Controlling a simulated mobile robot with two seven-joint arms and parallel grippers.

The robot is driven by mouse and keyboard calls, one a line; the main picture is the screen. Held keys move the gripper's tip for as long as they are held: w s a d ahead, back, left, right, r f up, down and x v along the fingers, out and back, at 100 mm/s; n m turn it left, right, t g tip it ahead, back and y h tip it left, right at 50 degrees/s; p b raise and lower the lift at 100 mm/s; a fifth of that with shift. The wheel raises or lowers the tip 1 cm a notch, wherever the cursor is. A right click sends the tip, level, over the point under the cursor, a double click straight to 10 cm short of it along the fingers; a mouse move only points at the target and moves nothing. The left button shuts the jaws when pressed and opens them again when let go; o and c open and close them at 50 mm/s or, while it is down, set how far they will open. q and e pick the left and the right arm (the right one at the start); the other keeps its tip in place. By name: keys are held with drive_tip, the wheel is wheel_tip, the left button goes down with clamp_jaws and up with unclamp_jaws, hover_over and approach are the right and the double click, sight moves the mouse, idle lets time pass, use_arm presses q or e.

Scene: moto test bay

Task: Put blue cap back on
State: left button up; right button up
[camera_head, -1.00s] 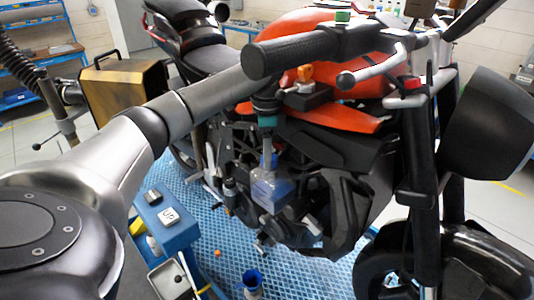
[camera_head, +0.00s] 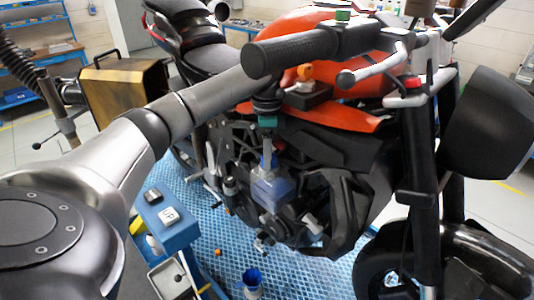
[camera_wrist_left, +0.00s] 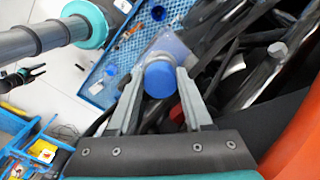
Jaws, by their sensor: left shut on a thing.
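The blue cap (camera_wrist_left: 158,79) sits between the two fingers of my left gripper (camera_wrist_left: 157,88) in the left wrist view, and the gripper is shut on it. A translucent bluish reservoir (camera_wrist_left: 173,46) lies just beyond the cap in that view. In the head view the left gripper (camera_head: 268,152) points down beside the motorcycle's engine, with a bit of the cap (camera_head: 274,161) showing at its fingers. The reservoir (camera_head: 270,192) is directly below. Whether the cap touches the reservoir's neck cannot be told. My right gripper is not in view.
The motorcycle's handlebar (camera_head: 293,50) and orange tank (camera_head: 345,118) are close around my left arm. A blue bench with a labelled white box (camera_head: 170,216) stands at lower left. A blue container (camera_head: 252,279) stands on the blue mat (camera_head: 300,268) below the engine.

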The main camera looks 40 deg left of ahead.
use_arm(q)
drive_tip(key=shift+f, duration=0.1)
idle(0.6)
drive_tip(key=o, duration=1.6)
drive_tip(key=shift+r, duration=3.5)
